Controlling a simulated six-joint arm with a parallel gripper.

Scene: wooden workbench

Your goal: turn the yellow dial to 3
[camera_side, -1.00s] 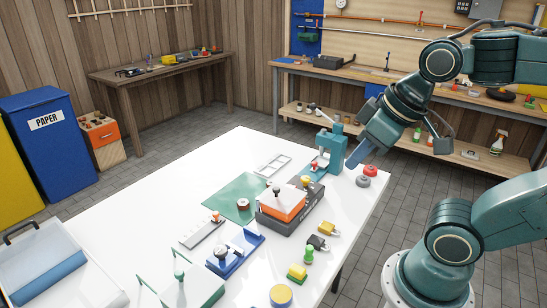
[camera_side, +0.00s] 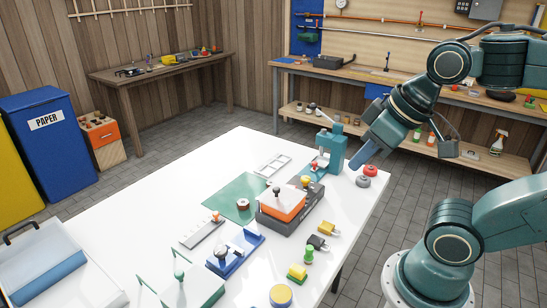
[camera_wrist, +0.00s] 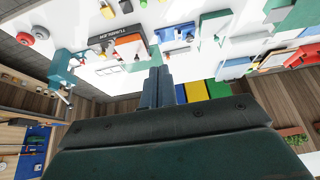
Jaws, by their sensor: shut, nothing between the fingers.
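My gripper (camera_side: 357,164) is shut and empty, held near the far right corner of the table beside the teal press, well away from the dial. Its closed fingers also show in the wrist view (camera_wrist: 159,72). I cannot pick out the dial for sure in the wrist view.
The white table (camera_side: 120,215) holds a teal press (camera_side: 330,152), red and grey knobs (camera_side: 370,170), an orange-and-black box (camera_side: 283,208), a blue fixture (camera_side: 237,248), yellow and black plugs (camera_side: 327,229) and a green-and-yellow block (camera_side: 297,273). The table's left middle is clear.

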